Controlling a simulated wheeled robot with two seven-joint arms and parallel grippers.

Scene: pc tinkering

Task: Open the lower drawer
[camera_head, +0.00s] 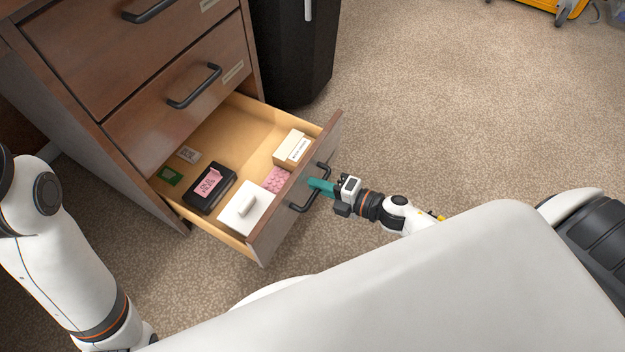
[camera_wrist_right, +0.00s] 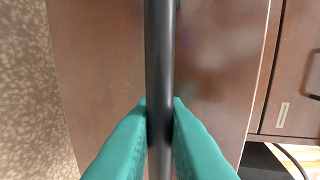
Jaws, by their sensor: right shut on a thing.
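The lower drawer (camera_head: 256,243) of a brown wooden cabinet is pulled out, with its light wood inside showing in the head view. Its black bar handle (camera_head: 296,208) is on the front panel. My right gripper (camera_head: 312,185) has teal fingers and is shut on the handle. In the right wrist view, the handle (camera_wrist_right: 160,60) runs upright between the two teal fingertips (camera_wrist_right: 160,112), against the brown drawer front (camera_wrist_right: 95,80). My left arm shows at the left of the head view, but its gripper is out of the picture.
The drawer holds a black box with a pink label (camera_head: 210,187), a white box (camera_head: 245,212), a pink item (camera_head: 276,180), a cream box (camera_head: 292,148) and small green and white pieces. Closed drawers sit above. A black bin (camera_head: 290,50) stands behind. Carpet (camera_head: 430,110) is clear at right.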

